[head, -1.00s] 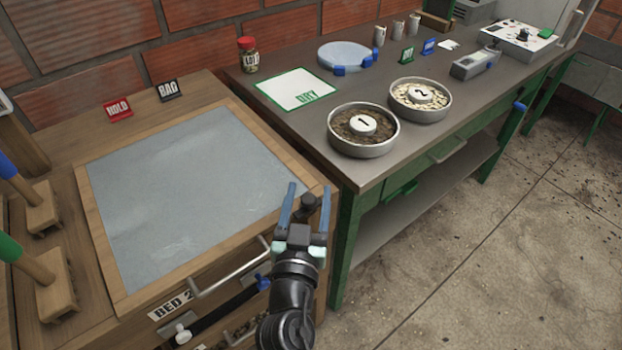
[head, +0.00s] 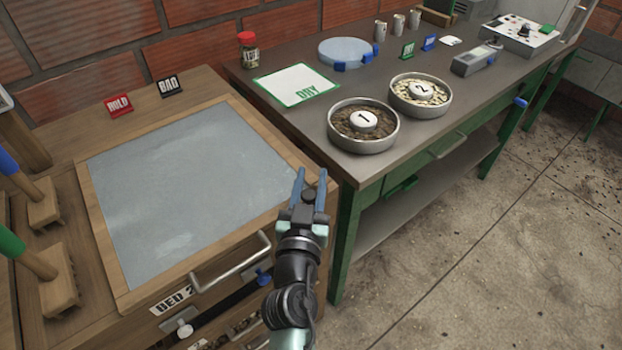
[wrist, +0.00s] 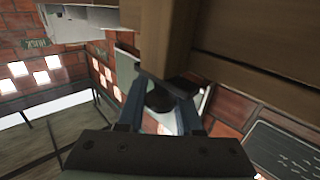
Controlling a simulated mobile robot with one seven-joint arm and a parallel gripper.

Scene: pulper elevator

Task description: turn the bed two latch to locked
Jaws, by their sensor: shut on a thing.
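A dark knob (head: 310,194), which looks like the bed two latch, sits at the front right corner of the wooden bed cabinet (head: 118,262). My gripper (head: 310,180) is at that corner, with its two blue fingers closed on the knob. In the wrist view the dark knob (wrist: 160,99) shows between the fingers, under a wooden edge. Part of the knob is hidden by the fingers. I cannot read a locked or unlocked mark. The "BED 2" label (head: 172,300) is on the cabinet front, left of my arm.
The green-legged table (head: 300,110) stands close on the right, carrying bowl 1 (head: 363,145) and bowl 2 (head: 421,105). The floor at right is open.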

